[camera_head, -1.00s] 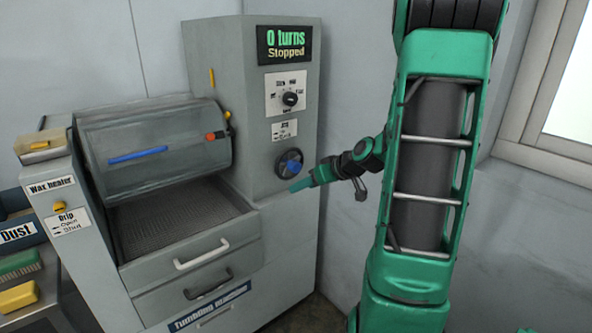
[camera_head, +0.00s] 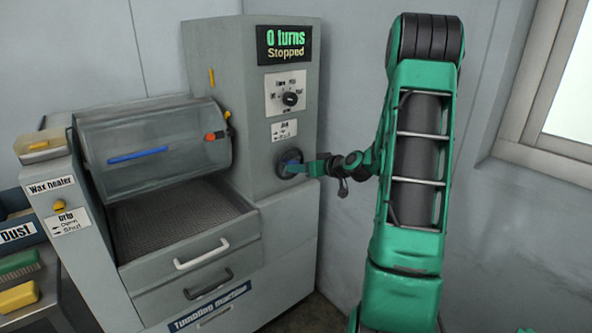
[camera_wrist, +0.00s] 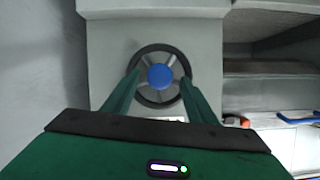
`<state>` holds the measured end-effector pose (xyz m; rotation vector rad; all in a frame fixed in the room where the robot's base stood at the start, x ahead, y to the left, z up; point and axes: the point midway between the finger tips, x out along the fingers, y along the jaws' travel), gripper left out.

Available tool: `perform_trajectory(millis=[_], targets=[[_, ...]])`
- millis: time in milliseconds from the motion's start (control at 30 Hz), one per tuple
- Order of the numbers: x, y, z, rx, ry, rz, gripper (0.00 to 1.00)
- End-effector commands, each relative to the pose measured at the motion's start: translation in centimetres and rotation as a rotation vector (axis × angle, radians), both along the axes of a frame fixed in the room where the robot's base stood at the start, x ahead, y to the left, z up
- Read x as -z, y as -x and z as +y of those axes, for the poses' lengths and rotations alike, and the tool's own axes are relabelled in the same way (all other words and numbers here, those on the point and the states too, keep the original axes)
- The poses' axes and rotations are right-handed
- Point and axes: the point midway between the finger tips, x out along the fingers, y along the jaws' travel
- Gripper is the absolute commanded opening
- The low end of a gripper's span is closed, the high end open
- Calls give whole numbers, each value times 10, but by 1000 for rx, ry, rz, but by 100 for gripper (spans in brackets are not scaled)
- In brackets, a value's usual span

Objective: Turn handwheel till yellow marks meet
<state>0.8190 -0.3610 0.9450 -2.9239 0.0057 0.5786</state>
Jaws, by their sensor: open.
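In the wrist view my gripper (camera_wrist: 160,88) has one finger on each side of the hub, over the wheel; contact is unclear. A yellow mark (camera_head: 211,78) is on the cabinet's side. Another yellow piece (camera_head: 227,115) is at the drum's right end, lower and apart from it.
The display (camera_head: 285,44) reads 0 turns, Stopped. A dial (camera_head: 290,98) sits above the handwheel. The clear drum (camera_head: 150,135) with a blue bar is left, above a mesh tray (camera_head: 165,222). The wall and window are right.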

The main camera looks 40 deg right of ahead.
Motion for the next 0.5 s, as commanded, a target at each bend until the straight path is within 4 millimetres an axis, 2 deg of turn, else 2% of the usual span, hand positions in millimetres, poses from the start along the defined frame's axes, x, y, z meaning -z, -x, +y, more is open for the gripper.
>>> perform_trajectory(millis=[200,500], targets=[[7,-18,0,0,0,0,52],[8,-21,0,0,0,0,52]])
